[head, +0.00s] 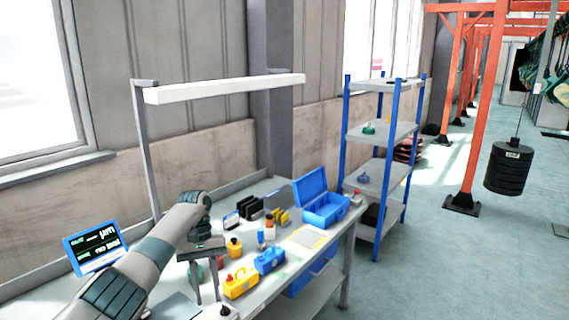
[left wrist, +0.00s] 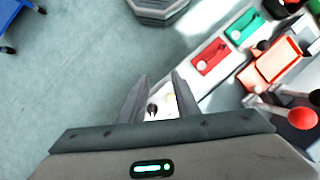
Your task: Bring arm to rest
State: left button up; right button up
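My left arm (head: 150,260) reaches in from the lower left over the workbench (head: 335,232). Its left gripper (head: 204,288) points down above the bench, close to a yellow case (head: 240,284). In the left wrist view the two fingers of the left gripper (left wrist: 161,85) stand apart with nothing held. A small white area with dark and yellow spots shows between them, farther off; I cannot tell what it is. My right gripper is in neither view.
A blue case (head: 269,260), an open blue toolbox (head: 325,207) and a screen (head: 93,247) are on the bench. A lamp bar (head: 225,88) spans above. A blue-post shelf (head: 385,130) stands behind; a black weight (head: 508,168) hangs right.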

pick_arm(q)
jog(key=s+d+f+m+t, duration=0.1)
jog(key=s+d+f+m, duration=0.25)
jog(key=s+f, duration=0.8)
jog(key=s+d+f+m+t, duration=0.2)
jog(key=s+d+f, duration=0.3)
jog(key=s+f, duration=0.65)
jog(key=s+a+f+t, duration=0.1)
jog(key=s+f, duration=0.1)
jog(key=s, duration=0.4)
jog(key=s+a+f+t, duration=0.1)
jog(key=s+a+t, duration=0.1)
jog(key=s, duration=0.4)
jog(key=s+a+r+t+y, duration=0.1)
jog(key=s+a+r, duration=0.25)
jog(key=s, duration=0.25)
jog(key=s+a+r+t, duration=0.1)
jog(key=s+a+r, duration=0.25)
jog(key=s, duration=0.25)
notch_tip(320, 180, down, 32)
jog(key=s+g+b, duration=0.2)
jog(key=s+a+f, duration=0.1)
jog(key=s+f, duration=0.7)
jog(key=s+a+f+b, duration=0.1)
jog(key=s+a+f, duration=0.1)
jog(key=s+f, duration=0.7)
jog(key=shift+s+a+f+g, duration=0.15)
jog(key=shift+s+a+g, duration=0.1)
jog(key=shift+g, duration=0.15)
